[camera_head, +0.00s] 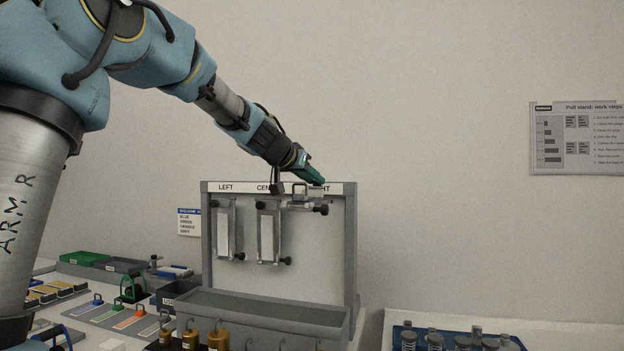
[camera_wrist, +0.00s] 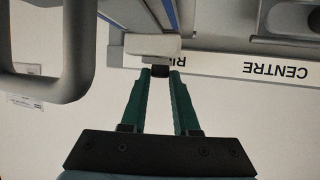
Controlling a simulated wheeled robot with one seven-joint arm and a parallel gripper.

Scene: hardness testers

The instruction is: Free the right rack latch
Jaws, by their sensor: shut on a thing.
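The rack (camera_head: 350,240) is a grey upright panel with a white strip across its top, labelled left, centre and right. My gripper (camera_head: 319,181) reaches down from the upper left to the right label, partly covering it. In the wrist view my green fingers (camera_wrist: 160,76) are closed on a small dark piece (camera_wrist: 160,71) beside a white block (camera_wrist: 152,45), at the right label. I take the dark piece as part of the right latch. Below the strip, the right station shows a metal bracket (camera_head: 299,197) and a black knob (camera_head: 321,209).
Pale plates with black knobs hang at the left (camera_head: 223,230) and centre (camera_head: 268,237) stations. A grey trough (camera_head: 270,308) and brass weights (camera_head: 218,338) stand in front. A large grey loop (camera_wrist: 75,60) is close beside my fingers. A blue tray (camera_head: 450,338) sits at lower right.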

